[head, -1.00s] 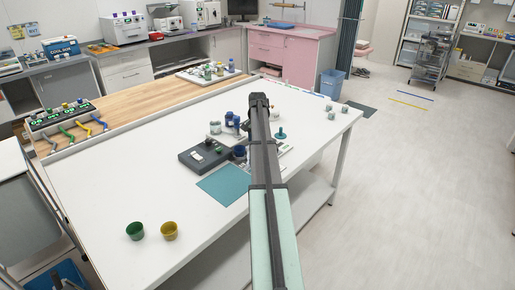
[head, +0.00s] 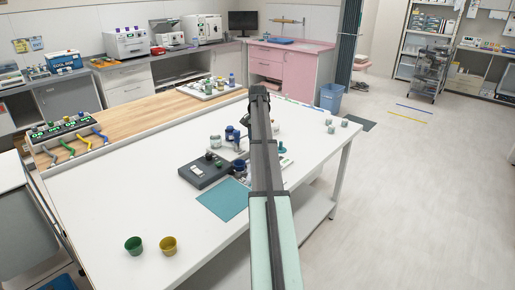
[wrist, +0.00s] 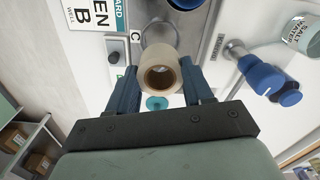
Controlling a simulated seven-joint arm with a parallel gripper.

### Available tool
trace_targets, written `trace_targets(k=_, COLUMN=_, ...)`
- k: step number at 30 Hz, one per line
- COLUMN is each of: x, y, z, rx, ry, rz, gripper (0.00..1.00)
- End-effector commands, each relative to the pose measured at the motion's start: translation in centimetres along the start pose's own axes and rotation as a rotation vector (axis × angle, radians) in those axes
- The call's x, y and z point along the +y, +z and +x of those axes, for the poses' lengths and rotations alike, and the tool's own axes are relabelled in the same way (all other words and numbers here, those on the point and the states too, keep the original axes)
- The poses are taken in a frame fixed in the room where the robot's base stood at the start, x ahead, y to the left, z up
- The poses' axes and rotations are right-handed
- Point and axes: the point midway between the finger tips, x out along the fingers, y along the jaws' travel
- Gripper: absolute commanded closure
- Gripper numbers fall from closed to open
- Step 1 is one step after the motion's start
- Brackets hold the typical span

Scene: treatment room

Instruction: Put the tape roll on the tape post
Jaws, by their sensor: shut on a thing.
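A cream tape roll (wrist: 148,76) is held between the two dark blue fingers of my gripper (wrist: 160,70) in the wrist view. Its round hole faces the camera. A teal round piece (wrist: 156,103) shows just below the roll between the fingers, apart from it in the picture. It looks like the teal upright piece (head: 282,147) on the table right of my arm in the head view. It may be the tape post; I cannot tell for sure.
A blue-handled valve (wrist: 262,77) and a salt water jar (wrist: 303,34) stand close by on the right in the wrist view. A dark box (head: 206,170) and teal mat (head: 222,199) lie left of my arm.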

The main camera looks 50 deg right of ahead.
Motion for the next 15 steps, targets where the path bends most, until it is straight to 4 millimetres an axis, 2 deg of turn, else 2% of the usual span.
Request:
trace_targets(k=5, x=1.9, y=-1.1, z=-0.6, rx=-0.004, ry=0.003, rz=0.027, gripper=0.79)
trace_targets(k=8, x=3.8, y=-3.4, z=0.2, rx=-0.015, ry=0.008, rz=0.058, gripper=0.79)
trace_targets(k=13, x=5.7, y=-9.5, z=1.6, rx=-0.035, ry=0.018, rz=0.106, gripper=0.79)
trace_targets(k=15, x=5.8, y=-11.9, z=2.0, rx=-0.037, ry=0.018, rz=0.111, gripper=0.79)
